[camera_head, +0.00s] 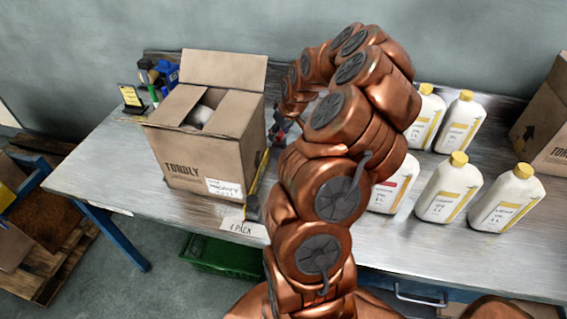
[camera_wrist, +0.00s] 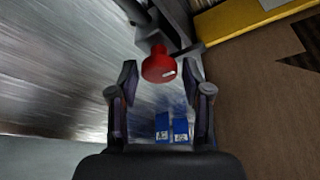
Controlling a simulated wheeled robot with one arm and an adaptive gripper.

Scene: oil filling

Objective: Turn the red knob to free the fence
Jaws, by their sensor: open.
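The red knob (camera_wrist: 158,66) shows in the wrist view, just beyond my fingertips and roughly between their lines. It has a small white mark on its face and sits on a dark metal bracket. The fence (camera_wrist: 230,22) appears as a yellow-edged piece at the upper right of the wrist view, beside the cardboard; its full shape is cut off. My gripper (camera_wrist: 160,82) is open and empty, with one finger on each side. In the head view my copper arm hides most of the knob area and the gripper is mostly hidden.
An open cardboard box (camera_head: 205,150) stands on the metal table (camera_head: 100,170), left of my arm. White bottles with yellow caps (camera_head: 447,190) stand to the right, with another box (camera_head: 548,125) at the far right. A green crate (camera_head: 225,257) is below.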

